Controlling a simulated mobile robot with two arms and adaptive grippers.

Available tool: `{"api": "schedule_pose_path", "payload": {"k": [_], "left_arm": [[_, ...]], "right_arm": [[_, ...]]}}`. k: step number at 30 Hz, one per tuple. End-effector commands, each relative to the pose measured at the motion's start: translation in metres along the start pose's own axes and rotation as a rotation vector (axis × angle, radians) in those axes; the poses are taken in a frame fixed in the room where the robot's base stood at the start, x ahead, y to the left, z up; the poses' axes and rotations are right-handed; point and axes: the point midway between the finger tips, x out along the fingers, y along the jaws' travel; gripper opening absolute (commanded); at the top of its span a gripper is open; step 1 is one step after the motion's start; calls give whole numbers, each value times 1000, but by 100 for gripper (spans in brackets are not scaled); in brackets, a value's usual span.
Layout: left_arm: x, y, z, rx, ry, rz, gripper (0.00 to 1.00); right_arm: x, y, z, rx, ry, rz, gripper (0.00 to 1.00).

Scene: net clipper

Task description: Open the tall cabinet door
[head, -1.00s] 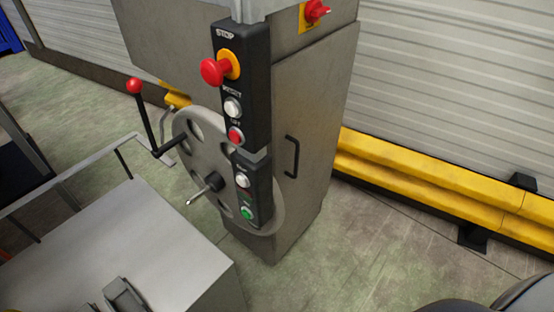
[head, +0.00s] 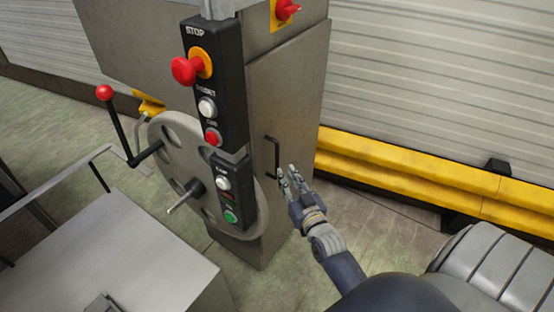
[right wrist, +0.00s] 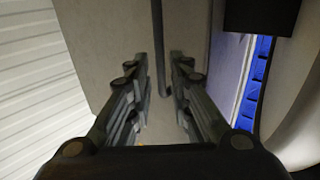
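The tall cabinet door (head: 292,95) is the grey metal panel on the side of the machine, and it looks shut. Its black bar handle (head: 275,150) stands upright on it. My right gripper (head: 287,172) is open at the lower end of the handle. In the right wrist view, the handle (right wrist: 158,45) runs down between the two spread fingers of my gripper (right wrist: 158,78), with a gap on each side. I cannot tell how deep the bar sits between them. My left gripper is not in view.
A control box (head: 213,80) with a red stop button and a handwheel (head: 185,150) with a red-knobbed crank are left of the door. A yellow barrier (head: 400,180) runs along the shutter wall at right. Floor below the door is clear.

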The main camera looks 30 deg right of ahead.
Motion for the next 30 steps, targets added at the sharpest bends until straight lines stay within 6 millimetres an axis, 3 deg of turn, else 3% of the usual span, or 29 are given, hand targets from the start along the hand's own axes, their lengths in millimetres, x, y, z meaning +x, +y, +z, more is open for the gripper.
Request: {"api": "schedule_pose_path", "payload": {"k": [6,12,18,26,29,30], "left_arm": [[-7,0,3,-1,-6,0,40],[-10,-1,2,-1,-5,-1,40],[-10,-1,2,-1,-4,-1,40],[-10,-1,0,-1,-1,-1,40],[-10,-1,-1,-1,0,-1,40],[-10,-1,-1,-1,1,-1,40]], "right_arm": [[44,0,-2,0,2,-1,19],[72,-1,-1,0,-1,-1,19],[83,0,0,-1,-2,-1,19],[84,0,1,-1,-2,-1,19],[84,0,1,-1,-2,-1,0],[84,0,1,-1,-2,-1,0]]}}
